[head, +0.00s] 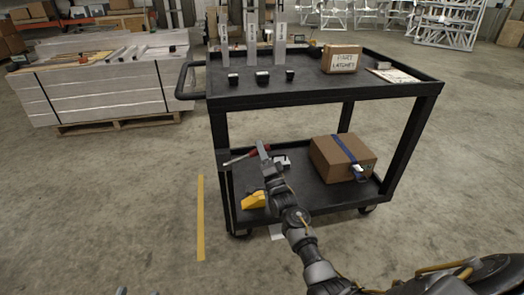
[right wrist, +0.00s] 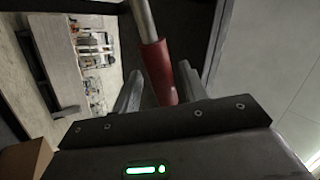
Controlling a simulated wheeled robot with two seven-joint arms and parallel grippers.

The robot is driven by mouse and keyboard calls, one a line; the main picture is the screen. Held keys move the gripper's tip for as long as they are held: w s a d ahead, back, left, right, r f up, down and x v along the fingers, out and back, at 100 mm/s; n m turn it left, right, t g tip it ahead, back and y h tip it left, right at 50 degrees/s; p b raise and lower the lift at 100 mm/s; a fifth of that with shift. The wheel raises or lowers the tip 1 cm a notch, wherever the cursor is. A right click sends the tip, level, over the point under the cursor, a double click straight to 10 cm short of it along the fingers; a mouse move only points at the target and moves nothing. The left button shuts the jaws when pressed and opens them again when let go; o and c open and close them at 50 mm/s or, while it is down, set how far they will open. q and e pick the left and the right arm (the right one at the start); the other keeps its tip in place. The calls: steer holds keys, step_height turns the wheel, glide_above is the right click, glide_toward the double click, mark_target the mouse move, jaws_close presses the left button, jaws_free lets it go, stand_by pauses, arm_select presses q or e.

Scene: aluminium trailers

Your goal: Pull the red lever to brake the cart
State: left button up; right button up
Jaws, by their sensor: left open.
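The lever has a bare metal rod and a red grip (head: 258,152); in the head view it sticks out from the left post of the black cart (head: 222,185), above the lower shelf. My right gripper (head: 263,148) is at the grip, partly covering it. In the right wrist view the red grip (right wrist: 158,72) lies between the two spread fingers (right wrist: 160,90), close to the right one; whether it touches is unclear. My left gripper (head: 138,292) is open and empty at the bottom edge of the head view, with only its fingertips showing.
The cart's lower shelf holds a brown box (head: 343,158) with a blue strap and a yellow block (head: 253,200). The top shelf holds a box (head: 341,59) and several upright metal parts. A pallet stack (head: 100,85) stands left. Floor in front is clear.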

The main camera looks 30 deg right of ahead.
arm_select(q)
steer(key=f, duration=0.1)
steer(key=a+f+g+y, duration=0.1)
steer(key=a+f+y+p, duration=0.1)
steer(key=shift+w+f+n+g, duration=0.25)
steer(key=shift+w+n+g, duration=0.1)
steer(key=shift+n+g, duration=0.05)
arm_select(e)
steer(key=v, duration=1)
steer(key=shift+s, duration=0.35)
steer(key=shift+f, duration=0.2)
